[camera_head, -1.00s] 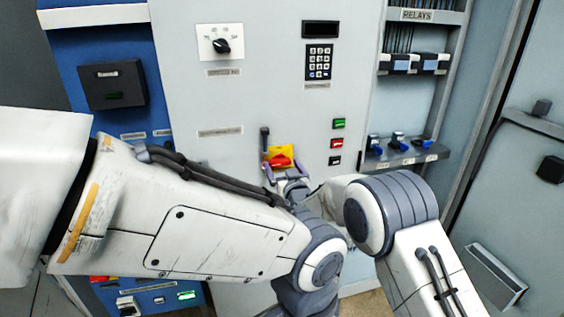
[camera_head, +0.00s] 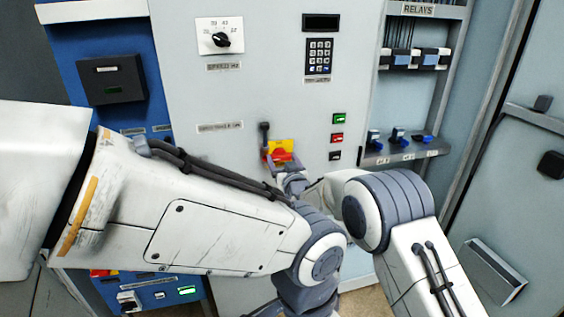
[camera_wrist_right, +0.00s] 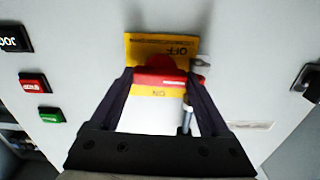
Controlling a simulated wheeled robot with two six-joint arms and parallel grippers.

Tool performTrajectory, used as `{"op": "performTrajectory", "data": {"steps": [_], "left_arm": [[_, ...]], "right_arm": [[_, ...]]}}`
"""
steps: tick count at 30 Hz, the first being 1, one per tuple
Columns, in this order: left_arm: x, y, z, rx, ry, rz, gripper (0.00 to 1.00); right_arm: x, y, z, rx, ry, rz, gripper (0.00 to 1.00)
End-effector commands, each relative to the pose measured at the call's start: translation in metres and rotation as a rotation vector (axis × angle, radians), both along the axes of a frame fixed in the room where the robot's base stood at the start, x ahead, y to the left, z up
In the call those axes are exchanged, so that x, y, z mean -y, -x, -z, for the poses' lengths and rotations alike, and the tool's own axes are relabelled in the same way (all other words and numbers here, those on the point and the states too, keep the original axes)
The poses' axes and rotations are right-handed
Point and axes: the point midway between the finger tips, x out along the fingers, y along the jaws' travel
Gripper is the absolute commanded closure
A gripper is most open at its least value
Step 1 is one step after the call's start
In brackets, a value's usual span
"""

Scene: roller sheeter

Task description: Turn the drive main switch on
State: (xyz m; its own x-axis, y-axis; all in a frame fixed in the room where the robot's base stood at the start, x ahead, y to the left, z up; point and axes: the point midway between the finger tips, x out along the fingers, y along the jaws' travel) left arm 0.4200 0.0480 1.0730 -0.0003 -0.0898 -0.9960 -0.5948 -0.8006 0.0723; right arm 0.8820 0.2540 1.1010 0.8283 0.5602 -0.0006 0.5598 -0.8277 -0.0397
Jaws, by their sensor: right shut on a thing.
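The drive main switch is a red rotary handle (camera_head: 278,155) on a yellow plate (camera_head: 285,146) on the grey cabinet front. In the right wrist view the red handle (camera_wrist_right: 165,77) lies crosswise on the yellow plate (camera_wrist_right: 145,46), between the OFF and ON words, which appear upside down. My right gripper (camera_head: 281,162) is at the switch, and its two dark fingers (camera_wrist_right: 161,80) are shut on the ends of the red handle. My left gripper is not in view.
A dark lever (camera_head: 264,132) stands just left of the switch plate. Green (camera_head: 339,118), red (camera_head: 337,138) and black (camera_head: 335,156) buttons are to the right. A speed dial (camera_head: 221,40) and keypad (camera_head: 319,56) are above. Blue-handled switches (camera_head: 398,137) sit on the right shelf.

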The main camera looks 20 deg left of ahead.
Motion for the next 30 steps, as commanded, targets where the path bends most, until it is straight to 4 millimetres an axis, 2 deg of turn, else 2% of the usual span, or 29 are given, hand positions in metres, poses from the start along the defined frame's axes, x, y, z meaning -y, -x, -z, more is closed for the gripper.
{"op": "performTrajectory", "data": {"steps": [8,30], "left_arm": [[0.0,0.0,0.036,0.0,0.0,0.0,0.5],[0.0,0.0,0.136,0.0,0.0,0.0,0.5]], "right_arm": [[0.0,0.0,0.006,-0.092,-0.143,0.0,0.76],[0.001,-0.001,0.006,-0.483,-0.72,-0.001,0.76]]}}
